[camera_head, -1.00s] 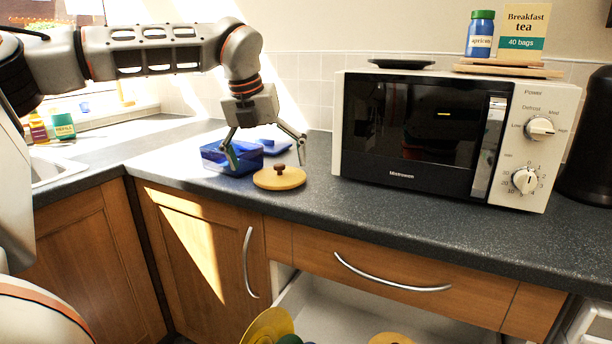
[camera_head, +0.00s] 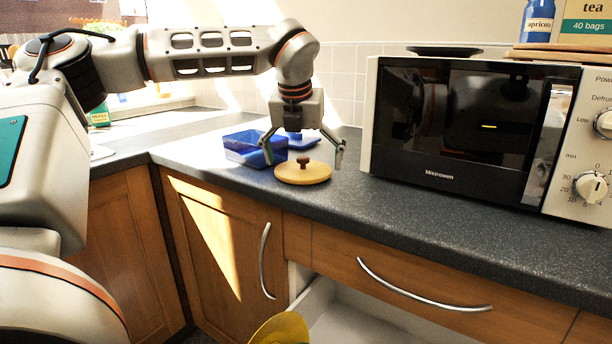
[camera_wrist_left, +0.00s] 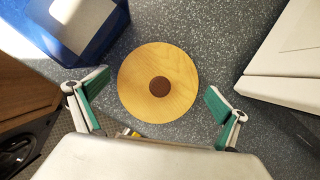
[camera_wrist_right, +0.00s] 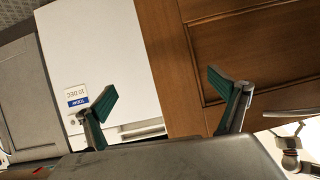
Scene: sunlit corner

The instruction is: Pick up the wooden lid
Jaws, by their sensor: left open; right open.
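The wooden lid (camera_head: 303,174) is a round pale disc with a dark brown knob. It lies flat on the dark speckled worktop, left of the microwave. My left gripper (camera_head: 304,156) is open above it, pointing down, with its fingers to either side of the knob in the head view. In the left wrist view the lid (camera_wrist_left: 158,83) is in front of the open fingers (camera_wrist_left: 155,112), its knob roughly centred between them; nothing is held. My right gripper (camera_wrist_right: 165,100) shows only in its own wrist view, open and empty, facing a white surface and wooden cupboard fronts.
A blue open box (camera_head: 246,158) stands just left of the lid, with a flat blue piece (camera_head: 303,142) behind. The white microwave (camera_head: 450,135) is to the right. Below, a drawer (camera_head: 345,318) is open with a yellow item (camera_head: 281,330) showing. Worktop in front of the microwave is clear.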

